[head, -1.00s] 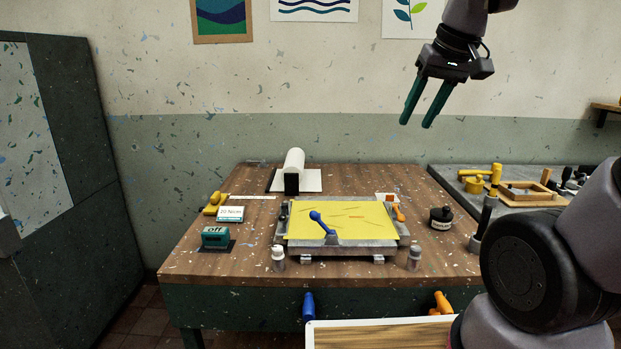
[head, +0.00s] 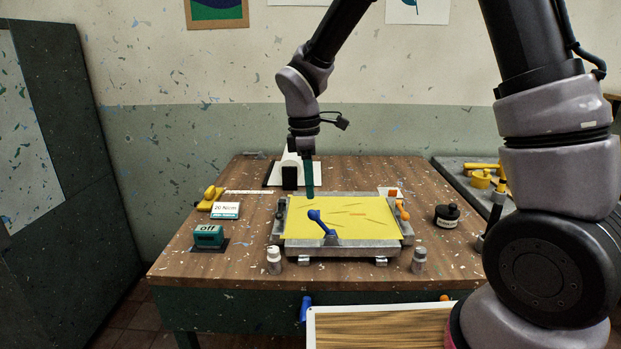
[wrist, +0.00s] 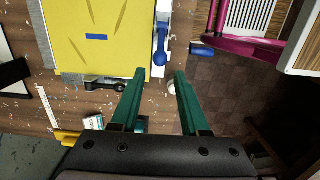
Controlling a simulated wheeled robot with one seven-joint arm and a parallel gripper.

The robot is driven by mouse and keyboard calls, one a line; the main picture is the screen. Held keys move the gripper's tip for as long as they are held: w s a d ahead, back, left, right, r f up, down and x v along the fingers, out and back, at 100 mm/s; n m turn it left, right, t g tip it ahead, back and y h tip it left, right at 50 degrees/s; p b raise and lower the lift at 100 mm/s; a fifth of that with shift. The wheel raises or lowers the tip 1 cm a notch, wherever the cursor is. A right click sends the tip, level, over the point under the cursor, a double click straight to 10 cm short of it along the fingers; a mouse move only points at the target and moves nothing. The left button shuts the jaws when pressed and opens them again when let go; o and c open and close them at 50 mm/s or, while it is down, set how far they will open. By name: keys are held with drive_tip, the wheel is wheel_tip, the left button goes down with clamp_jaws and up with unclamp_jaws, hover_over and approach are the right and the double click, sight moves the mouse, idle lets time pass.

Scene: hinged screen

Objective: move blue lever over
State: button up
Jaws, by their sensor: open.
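The blue lever (head: 318,221) is at the front edge of the low metal frame (head: 340,247), its round knob tilted up to the left. In the wrist view the blue lever (wrist: 161,44) lies just past my fingertips, its knob in line with the gap between them. My gripper (head: 309,193) points down above the back left part of the yellow sheet, behind the lever and apart from it. In the wrist view my gripper (wrist: 160,76) has its two green fingers spread with nothing between them. An orange lever (head: 402,210) is at the frame's right side.
A yellow sheet (head: 350,218) covers the frame. Small pale bottles (head: 274,262) (head: 418,260) stand at its front corners. A teal box reading "off" (head: 208,236) and a "20 N/cm" card (head: 225,210) are left. A black jar (head: 446,215) is right.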

drive_tip(key=f, duration=0.7)
drive_tip(key=shift+d+f, duration=0.15)
drive_tip(key=shift+d, duration=0.2)
drive_tip(key=shift+r, duration=0.2)
drive_tip(key=c, duration=0.7)
drive_tip(key=shift+d+r, duration=0.55)
drive_tip(key=shift+d, duration=0.4)
drive_tip(key=o, duration=1.1)
drive_tip(key=shift+c, duration=0.2)
